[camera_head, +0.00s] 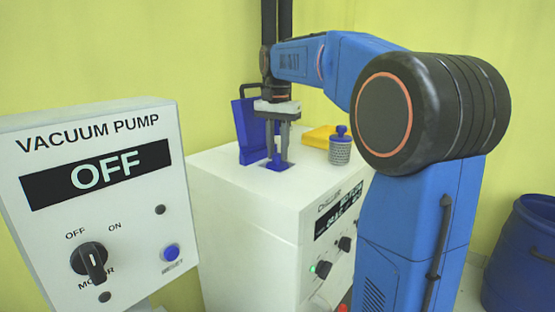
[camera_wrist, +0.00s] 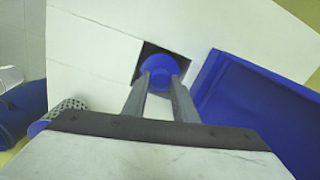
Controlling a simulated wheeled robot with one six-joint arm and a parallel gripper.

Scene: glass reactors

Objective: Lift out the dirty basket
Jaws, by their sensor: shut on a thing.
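My gripper (camera_head: 277,157) points down over the square opening in the top of the white chiller (camera_head: 225,170). It is shut on the blue knob of a basket (camera_head: 276,163). In the wrist view the blue basket top (camera_wrist: 160,72) sits between my fingertips (camera_wrist: 160,88), inside the dark square opening (camera_wrist: 150,50). The body of this basket is hidden below the chiller top.
A blue upright panel with a handle (camera_head: 247,130) stands just left of my gripper. A yellow item (camera_head: 319,137) lies behind the second basket. The vacuum pump box (camera_head: 100,200), reading OFF, is at front left. A blue barrel (camera_head: 522,255) stands at right.

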